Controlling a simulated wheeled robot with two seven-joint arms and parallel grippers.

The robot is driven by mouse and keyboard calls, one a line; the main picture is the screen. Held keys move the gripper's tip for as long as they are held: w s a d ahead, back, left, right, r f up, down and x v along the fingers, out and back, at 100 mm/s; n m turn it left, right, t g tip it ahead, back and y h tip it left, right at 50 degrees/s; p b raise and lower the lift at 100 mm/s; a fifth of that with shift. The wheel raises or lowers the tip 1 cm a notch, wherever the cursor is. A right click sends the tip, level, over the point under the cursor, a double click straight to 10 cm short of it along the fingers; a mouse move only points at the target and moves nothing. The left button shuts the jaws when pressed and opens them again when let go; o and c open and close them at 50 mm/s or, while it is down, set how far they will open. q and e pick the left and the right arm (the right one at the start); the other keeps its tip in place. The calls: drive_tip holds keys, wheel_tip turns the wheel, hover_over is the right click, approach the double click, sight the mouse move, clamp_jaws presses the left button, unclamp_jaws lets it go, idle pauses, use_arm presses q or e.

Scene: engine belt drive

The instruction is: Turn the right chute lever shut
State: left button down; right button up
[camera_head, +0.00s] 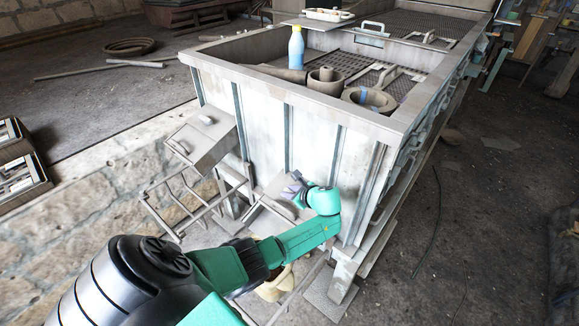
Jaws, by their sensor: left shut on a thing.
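The large pale metal bin (262,125) has two chutes low on its near wall. The right chute (277,206) is a sloped grey metal piece, partly hidden behind my left arm. My left gripper (293,187) is small in view, at the top of the right chute, against the bin wall. It is shut on the right chute lever, which is mostly hidden by the fingers, so its angle cannot be told. The left chute (207,146) sticks out at the left with a small pale handle on top. My right gripper is out of view.
A metal rack frame (182,200) stands below the left chute. A pale sack-like thing (275,287) is under my left forearm. A blue bottle (296,48) and round pots (325,80) sit on the bin's top.

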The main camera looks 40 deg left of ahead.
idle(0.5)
use_arm(q)
drive_tip(key=c, duration=0.7)
unclamp_jaws()
drive_tip(key=v, duration=1.4)
drive_tip(key=shift+w+d+r+p, duration=0.1)
drive_tip(key=shift+d+r+p, duration=0.05)
drive_tip(key=shift+r+p, duration=0.15)
drive_tip(key=shift+f, duration=0.1)
